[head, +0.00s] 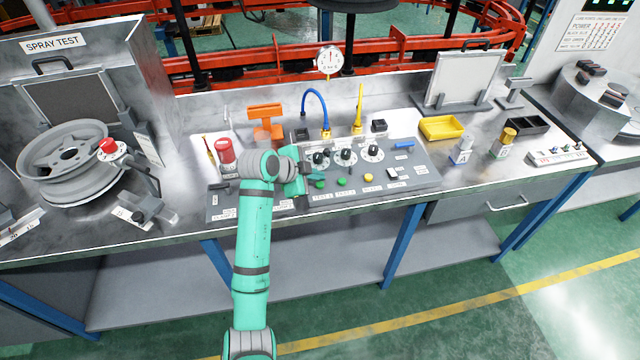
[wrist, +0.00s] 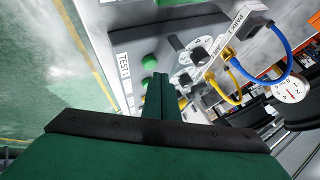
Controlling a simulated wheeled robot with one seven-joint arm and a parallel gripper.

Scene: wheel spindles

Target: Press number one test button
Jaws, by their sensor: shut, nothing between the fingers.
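The control panel (head: 400,186) lies on the bench with a row of test buttons along its front part. The number one test button is the left green one (head: 319,183). In the wrist view a green button (wrist: 149,60) sits beside the "TEST 1" label (wrist: 123,65). My gripper (head: 303,184) is over the panel's left part, just left of that button. In the wrist view my gripper (wrist: 160,78) has its fingers together and empty, with the tips close to the green button. I cannot tell whether they touch it.
A second green button (head: 341,181) and a yellow button (head: 368,177) stand to the right. Black dials (head: 345,156) are behind them, with a blue hose (head: 318,98) and pressure gauge (head: 329,61) further back. A red button (head: 226,152) stands left of my arm.

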